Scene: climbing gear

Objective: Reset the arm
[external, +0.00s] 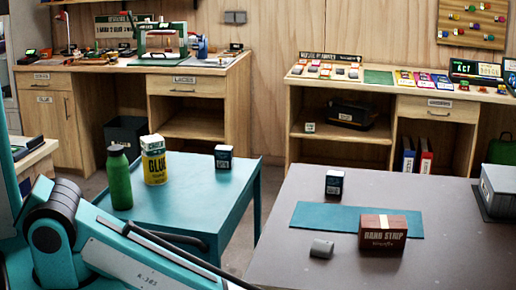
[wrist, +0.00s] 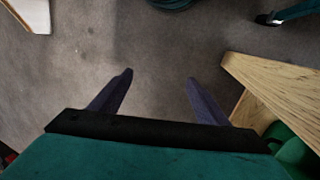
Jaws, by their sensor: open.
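My gripper (wrist: 158,82) shows in the wrist view with its two dark fingers spread apart. It is open and nothing is between the fingers. Below it is grey floor (wrist: 150,45). In the external view my teal arm crosses the lower left, and its gripper end is out of the picture.
A teal table (external: 190,205) holds a green bottle (external: 119,180), a yellow glue can (external: 153,165) and a small dark box (external: 223,157). Wooden benches line the wall.

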